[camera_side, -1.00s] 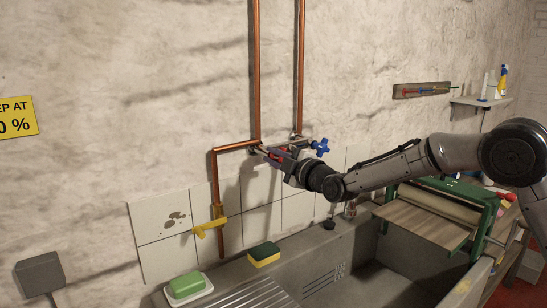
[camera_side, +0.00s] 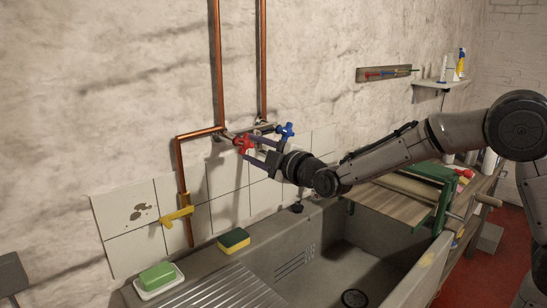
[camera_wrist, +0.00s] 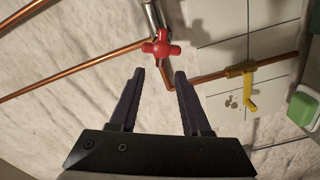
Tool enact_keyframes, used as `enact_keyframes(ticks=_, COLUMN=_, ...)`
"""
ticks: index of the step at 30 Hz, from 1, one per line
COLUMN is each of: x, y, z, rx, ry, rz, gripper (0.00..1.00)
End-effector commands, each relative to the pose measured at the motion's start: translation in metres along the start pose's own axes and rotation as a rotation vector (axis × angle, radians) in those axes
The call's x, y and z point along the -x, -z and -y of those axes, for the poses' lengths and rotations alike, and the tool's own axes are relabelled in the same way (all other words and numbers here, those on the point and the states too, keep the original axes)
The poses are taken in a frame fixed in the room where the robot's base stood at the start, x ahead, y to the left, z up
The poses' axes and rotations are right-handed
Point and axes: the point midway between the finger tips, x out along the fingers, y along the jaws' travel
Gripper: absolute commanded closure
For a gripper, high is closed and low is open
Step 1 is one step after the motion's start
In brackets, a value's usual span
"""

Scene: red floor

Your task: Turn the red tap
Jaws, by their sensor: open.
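The red tap (camera_side: 243,144) is a cross-shaped handle on the chrome fitting at the wall, above the sink. It also shows in the wrist view (camera_wrist: 161,49), just beyond my fingertips and roughly centred between them. My gripper (camera_side: 252,149) is open, its fingers pointing at the wall with the red tap near their tips. In the wrist view the two dark fingers (camera_wrist: 159,73) are apart with nothing between them. No contact with the tap shows in the wrist view.
A blue cross tap (camera_side: 285,131) sits to the right of the red one. A yellow lever valve (camera_side: 177,215) is on the copper pipe (camera_side: 182,170) at lower left. Below are the stone sink (camera_side: 325,245), a sponge (camera_side: 233,240) and green soap (camera_side: 157,277).

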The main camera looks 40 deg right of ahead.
Motion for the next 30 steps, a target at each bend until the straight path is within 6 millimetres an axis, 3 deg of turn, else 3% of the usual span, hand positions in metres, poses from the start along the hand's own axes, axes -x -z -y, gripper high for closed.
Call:
enact_keyframes(ticks=6, x=0.043, y=0.0, z=-0.001, rx=0.0, ry=-0.001, rz=-0.001, gripper=0.53)
enact_keyframes(ticks=12, x=0.066, y=0.0, z=0.0, rx=0.0, ry=0.001, rz=-0.001, gripper=0.53)
enact_keyframes(ticks=30, x=0.071, y=-0.001, z=-0.001, rx=0.0, ry=-0.001, rz=0.002, gripper=0.53)
